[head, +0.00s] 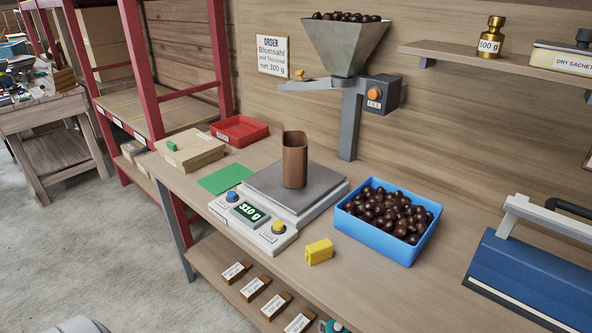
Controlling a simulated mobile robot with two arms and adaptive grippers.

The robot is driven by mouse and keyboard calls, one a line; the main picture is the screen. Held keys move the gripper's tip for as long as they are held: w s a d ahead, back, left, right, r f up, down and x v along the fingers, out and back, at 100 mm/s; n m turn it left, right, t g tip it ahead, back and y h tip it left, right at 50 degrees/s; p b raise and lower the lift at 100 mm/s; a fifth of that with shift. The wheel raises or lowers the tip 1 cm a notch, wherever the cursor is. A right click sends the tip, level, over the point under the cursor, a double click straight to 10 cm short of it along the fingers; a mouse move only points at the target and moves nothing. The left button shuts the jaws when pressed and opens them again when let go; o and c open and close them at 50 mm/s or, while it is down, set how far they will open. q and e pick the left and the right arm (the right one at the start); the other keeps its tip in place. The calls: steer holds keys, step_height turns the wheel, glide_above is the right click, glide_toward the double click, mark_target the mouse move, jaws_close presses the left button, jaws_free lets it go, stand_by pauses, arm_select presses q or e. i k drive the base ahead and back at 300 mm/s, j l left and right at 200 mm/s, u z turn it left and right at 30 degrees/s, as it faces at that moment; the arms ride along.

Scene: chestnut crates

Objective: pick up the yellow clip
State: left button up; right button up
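A yellow clip (319,251) lies on the wooden bench (340,290) in the head view. It sits near the bench's front edge, between the scale and the blue crate, apart from both. Neither of my grippers shows in the view.
The scale (262,208) reads 310 g and bears a brown container (295,160). A blue crate (374,247) of chestnuts stands right of the clip. A funnel hopper (345,50) rises behind. A blue machine (530,275) stands far right. Bench surface before the crate is clear.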

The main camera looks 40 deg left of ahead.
mark_target(321, 250)
steer(key=l+u, duration=0.7)
steer(key=k+l+u, duration=0.1)
steer(key=l+u, duration=0.25)
steer(key=l, duration=0.1)
